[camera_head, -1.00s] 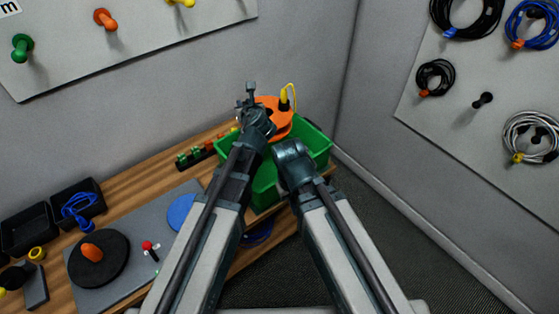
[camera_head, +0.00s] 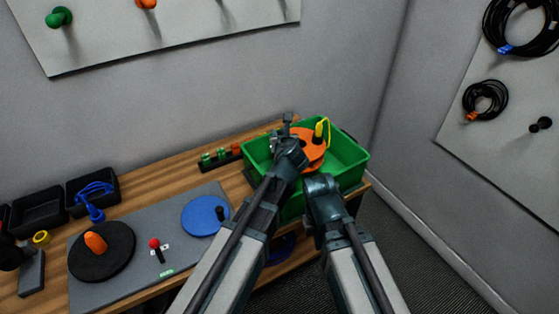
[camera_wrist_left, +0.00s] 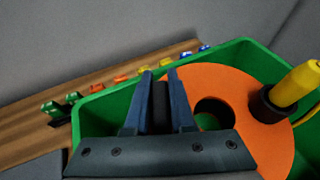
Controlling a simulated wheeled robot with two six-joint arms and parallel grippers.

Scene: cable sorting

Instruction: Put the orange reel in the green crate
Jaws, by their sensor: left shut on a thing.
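The orange reel (camera_head: 313,158), with a yellow-and-black plug on it, is over the green crate (camera_head: 350,170) within its walls. I cannot tell whether it touches the crate floor. My left gripper (camera_head: 287,128) is at the reel's left side and shut on it. In the left wrist view the left gripper's fingers (camera_wrist_left: 160,88) are beside the reel's (camera_wrist_left: 235,85) centre hole, with the crate's wall (camera_wrist_left: 190,62) behind. My right gripper (camera_head: 322,190) is at the crate's front side; its fingertips are hidden.
A workbench (camera_head: 150,184) holds a blue disc (camera_head: 205,215), a black disc (camera_head: 101,251) with an orange handle, black trays (camera_head: 40,211) and a rack of coloured connectors (camera_head: 221,157). A pegboard with cable coils (camera_head: 485,98) hangs at right.

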